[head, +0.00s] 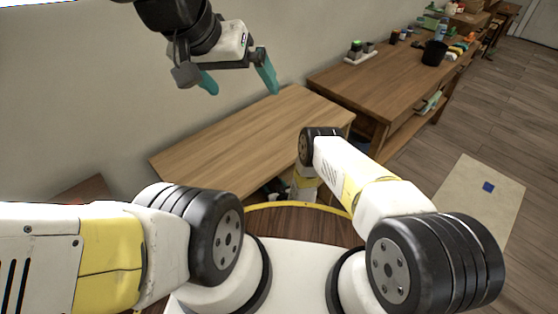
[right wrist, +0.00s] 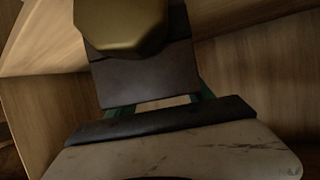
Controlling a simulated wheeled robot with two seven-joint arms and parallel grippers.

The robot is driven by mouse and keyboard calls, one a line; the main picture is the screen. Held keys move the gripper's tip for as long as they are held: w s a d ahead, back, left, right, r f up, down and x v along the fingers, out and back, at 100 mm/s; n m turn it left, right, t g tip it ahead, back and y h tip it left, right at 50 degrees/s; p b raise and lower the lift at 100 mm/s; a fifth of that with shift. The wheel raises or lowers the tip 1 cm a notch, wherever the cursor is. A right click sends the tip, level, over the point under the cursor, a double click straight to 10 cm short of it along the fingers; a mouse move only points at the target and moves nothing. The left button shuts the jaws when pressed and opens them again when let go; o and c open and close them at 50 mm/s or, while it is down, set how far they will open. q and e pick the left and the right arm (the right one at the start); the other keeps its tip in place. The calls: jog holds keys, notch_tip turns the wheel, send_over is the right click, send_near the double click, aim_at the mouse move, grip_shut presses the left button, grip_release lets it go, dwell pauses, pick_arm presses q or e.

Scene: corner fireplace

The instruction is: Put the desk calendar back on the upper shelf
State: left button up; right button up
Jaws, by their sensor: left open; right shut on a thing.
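My right gripper (right wrist: 152,98) shows in the right wrist view, with its teal fingers partly hidden. It is shut on a dark flat panel (right wrist: 145,76), which looks like the desk calendar, though no page or print shows. A brownish-gold, many-sided thing (right wrist: 122,24) overlaps the panel's top; I cannot tell whether it is part of it. In the head view my right arm reaches down at the front of a low wooden unit, and its gripper is hidden. My left gripper (head: 238,84) is open and empty above the unit's bare wooden top (head: 250,132).
Wooden boards (right wrist: 262,65) surround the right gripper closely. A pale mat (head: 475,200) with a blue square lies on the floor. Small dark things sit beneath the unit's top.

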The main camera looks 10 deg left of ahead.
jog(key=shift+f, duration=0.1)
jog(key=o, duration=1.8)
jog(key=shift+o, duration=0.2)
